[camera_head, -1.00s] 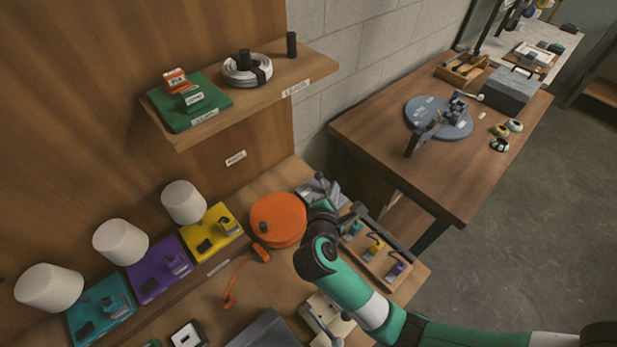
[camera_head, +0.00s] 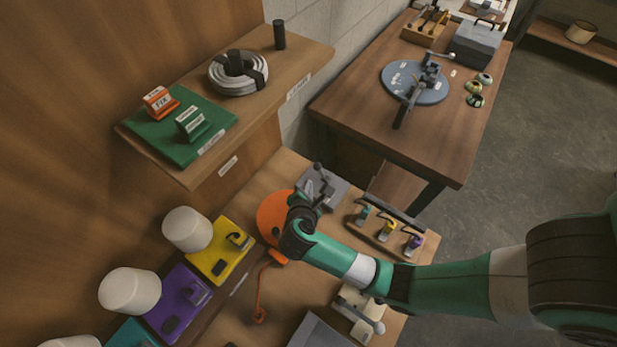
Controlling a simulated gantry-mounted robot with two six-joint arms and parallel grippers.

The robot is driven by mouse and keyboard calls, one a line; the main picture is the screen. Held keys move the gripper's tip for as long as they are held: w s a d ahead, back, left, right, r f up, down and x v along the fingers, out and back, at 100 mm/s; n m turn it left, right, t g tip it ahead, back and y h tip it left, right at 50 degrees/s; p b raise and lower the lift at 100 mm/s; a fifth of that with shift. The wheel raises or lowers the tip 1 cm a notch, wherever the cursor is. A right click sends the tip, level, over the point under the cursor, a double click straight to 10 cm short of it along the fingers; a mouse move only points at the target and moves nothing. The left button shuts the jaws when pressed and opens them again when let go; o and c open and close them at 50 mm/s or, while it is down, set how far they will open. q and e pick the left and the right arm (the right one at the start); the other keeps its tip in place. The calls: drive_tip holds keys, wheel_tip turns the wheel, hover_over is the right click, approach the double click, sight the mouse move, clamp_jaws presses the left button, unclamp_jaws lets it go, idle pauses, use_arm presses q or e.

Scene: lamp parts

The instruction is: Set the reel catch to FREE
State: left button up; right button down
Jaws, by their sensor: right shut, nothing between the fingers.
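The orange reel (camera_head: 271,216) lies on the wooden bench, with an orange cord (camera_head: 260,293) running from its front edge. My right gripper (camera_head: 301,203) is shut and empty, over or beside the reel's right edge; the arm hides that side, and I cannot tell if it touches. A grey metal fixture (camera_head: 324,184) with a small lever stands just behind and right of the gripper. I cannot make out the reel catch or a FREE mark; the reel's hub is hidden. My left gripper is not in view.
A rack with several coloured plugs (camera_head: 388,229) stands right of my wrist. A beige lever block (camera_head: 359,311) and a grey tray (camera_head: 318,335) lie in front. Coloured lamp bases (camera_head: 219,252) line the left. A shelf (camera_head: 268,103) hangs above the bench.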

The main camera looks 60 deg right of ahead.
sight(321, 172)
drive_tip(key=b+x, duration=0.2)
drive_tip(key=x, duration=0.7)
drive_tip(key=shift+d, duration=0.2)
drive_tip(key=shift+f, duration=0.1)
